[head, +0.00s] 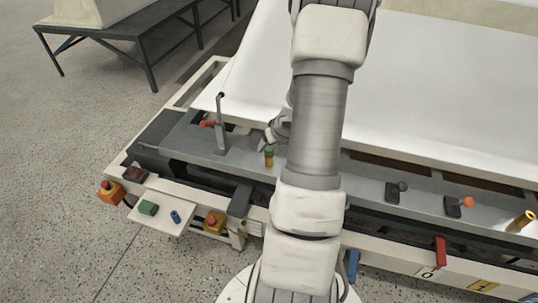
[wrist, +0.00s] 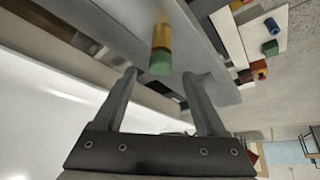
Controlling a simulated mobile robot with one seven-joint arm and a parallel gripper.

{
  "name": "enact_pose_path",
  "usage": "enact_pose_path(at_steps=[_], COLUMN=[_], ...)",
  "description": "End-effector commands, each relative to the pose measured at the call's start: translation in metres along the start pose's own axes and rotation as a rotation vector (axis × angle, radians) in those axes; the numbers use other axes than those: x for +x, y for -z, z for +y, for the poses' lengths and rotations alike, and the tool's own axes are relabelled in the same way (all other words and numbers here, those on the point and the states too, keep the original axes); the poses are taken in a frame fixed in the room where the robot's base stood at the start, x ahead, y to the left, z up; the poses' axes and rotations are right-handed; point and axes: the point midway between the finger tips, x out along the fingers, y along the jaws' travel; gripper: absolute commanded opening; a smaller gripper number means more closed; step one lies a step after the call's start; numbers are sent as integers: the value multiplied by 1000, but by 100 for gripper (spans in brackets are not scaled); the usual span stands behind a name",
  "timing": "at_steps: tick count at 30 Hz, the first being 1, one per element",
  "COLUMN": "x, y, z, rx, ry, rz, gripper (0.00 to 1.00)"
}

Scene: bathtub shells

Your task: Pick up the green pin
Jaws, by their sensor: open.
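The green pin (head: 269,151) stands upright on the grey rail of the bench, its green end on top of a yellow-gold lower part. In the wrist view the pin (wrist: 161,52) shows its green end toward me, between and just beyond the fingertips. My gripper (wrist: 159,74) is open with nothing between its fingers; no contact with the pin shows. In the head view my gripper (head: 273,132) is close to the pin, and my arm hides part of it.
An upright grey lever (head: 221,125) stands left of the pin. A white panel (head: 160,222) holds a green block (head: 148,208) and a blue cylinder (head: 175,217). Knobs (head: 397,190) and a yellow pin (head: 524,220) sit farther right. A large white shell (head: 430,90) lies behind.

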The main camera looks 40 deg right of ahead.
Motion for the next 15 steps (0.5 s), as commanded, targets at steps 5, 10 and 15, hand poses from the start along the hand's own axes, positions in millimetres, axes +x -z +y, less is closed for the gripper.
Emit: enact_pose_path(at_steps=[5,10,15], x=[28,38,37], y=[-6,-4,-3], z=[-1,-1,0], rx=[-1,-1,-1], ry=[2,1,1], rz=[0,0,0], gripper=[74,74,74])
